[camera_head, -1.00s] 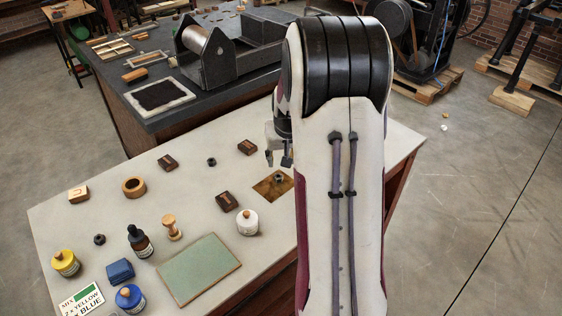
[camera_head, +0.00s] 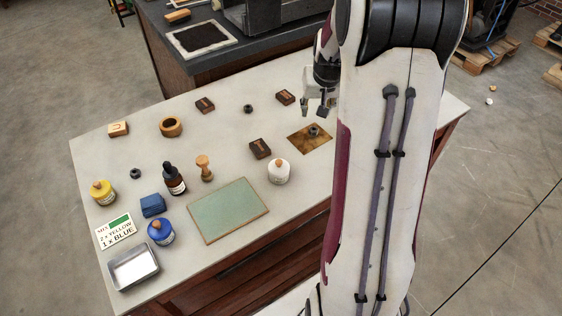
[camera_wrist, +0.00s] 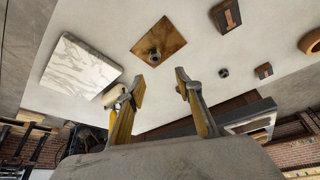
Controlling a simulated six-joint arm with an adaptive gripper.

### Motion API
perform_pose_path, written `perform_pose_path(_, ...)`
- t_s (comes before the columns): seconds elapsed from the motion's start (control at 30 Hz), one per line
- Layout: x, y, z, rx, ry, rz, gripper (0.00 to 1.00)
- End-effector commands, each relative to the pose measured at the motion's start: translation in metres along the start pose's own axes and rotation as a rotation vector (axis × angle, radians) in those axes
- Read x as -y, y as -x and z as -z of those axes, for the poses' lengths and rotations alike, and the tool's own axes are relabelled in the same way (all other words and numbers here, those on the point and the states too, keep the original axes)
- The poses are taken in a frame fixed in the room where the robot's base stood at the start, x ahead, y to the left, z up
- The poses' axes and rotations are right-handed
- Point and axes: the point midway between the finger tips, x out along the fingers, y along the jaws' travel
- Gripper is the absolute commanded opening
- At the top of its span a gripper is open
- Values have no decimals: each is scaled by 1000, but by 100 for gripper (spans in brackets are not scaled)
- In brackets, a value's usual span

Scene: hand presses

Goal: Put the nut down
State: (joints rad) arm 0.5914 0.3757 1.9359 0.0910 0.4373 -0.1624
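A dark nut (camera_head: 313,132) sits on a brown, brass-like square plate (camera_head: 298,139) at the right of the pale table. My gripper (camera_head: 318,108) is above the table just behind the plate, apart from the nut. In the wrist view my gripper (camera_wrist: 160,86) has its two fingers spread with nothing between them. Two more dark nuts lie on the bare table, one at the back (camera_head: 248,108) and one at the left (camera_head: 135,173).
Dark wooden blocks (camera_head: 260,149) and a white bottle (camera_head: 278,171) stand near the plate. A green mat (camera_head: 228,210) lies in front. Bottles, a stamp (camera_head: 205,168) and a metal tray (camera_head: 133,268) are further left. A marble slab (camera_wrist: 80,66) shows in the wrist view.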

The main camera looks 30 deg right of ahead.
Motion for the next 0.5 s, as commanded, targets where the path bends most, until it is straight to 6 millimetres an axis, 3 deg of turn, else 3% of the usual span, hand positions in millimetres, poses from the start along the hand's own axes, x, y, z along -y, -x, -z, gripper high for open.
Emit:
perform_pose_path(0.23,37,46,-11,-14,53,24,35)
perform_pose_path(0.5,79,103,-38,-27,123,55,35)
